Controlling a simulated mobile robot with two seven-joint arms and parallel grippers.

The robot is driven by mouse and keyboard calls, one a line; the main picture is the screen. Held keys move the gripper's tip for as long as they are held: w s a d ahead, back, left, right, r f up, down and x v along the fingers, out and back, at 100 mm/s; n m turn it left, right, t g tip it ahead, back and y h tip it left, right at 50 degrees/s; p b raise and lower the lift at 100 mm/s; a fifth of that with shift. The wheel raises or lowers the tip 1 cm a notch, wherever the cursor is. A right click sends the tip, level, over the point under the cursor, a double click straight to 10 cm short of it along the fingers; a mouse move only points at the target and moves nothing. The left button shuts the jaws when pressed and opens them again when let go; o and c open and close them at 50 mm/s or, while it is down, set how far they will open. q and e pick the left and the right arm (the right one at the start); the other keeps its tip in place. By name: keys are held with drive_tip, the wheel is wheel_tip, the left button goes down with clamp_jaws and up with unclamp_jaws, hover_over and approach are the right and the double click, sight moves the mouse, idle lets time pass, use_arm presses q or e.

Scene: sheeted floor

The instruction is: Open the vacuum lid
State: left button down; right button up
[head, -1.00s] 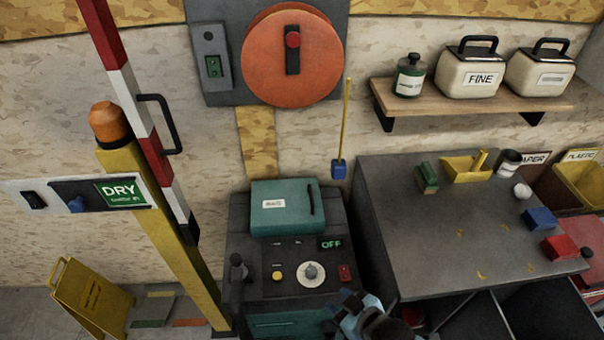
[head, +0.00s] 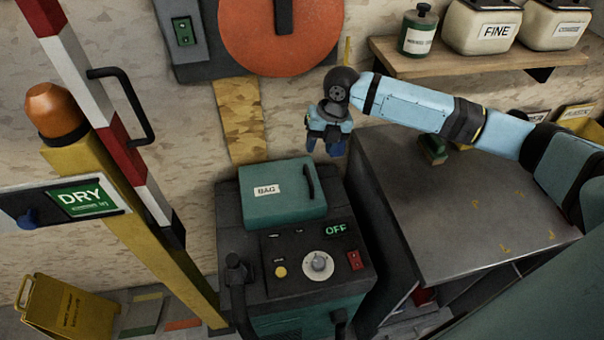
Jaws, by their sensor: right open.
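The vacuum (head: 300,290) stands in the lower middle of the head view, a dark and green box with a knob, a red switch and a display reading OFF. Its teal lid (head: 278,207), labelled BAG, lies closed on top at the back, with a dark handle (head: 308,184) along its right side. My right gripper (head: 326,147) is open and empty, pointing down, above and slightly behind the handle and apart from it. My left gripper is not in view.
A grey workbench (head: 450,200) stands right of the vacuum, under my right arm. A striped barrier pole (head: 110,110) and yellow post (head: 150,230) stand at the left. A wooden shelf (head: 480,58) with containers hangs on the wall behind.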

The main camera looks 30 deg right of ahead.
sight(311, 179)
drive_tip(key=shift+n, duration=0.4)
drive_tip(key=x, duration=0.8)
drive_tip(key=d+x, duration=0.1)
drive_tip(key=x, duration=0.3)
drive_tip(key=shift+w+f, duration=0.1)
drive_tip(key=shift+f, duration=0.25)
clamp_jaws()
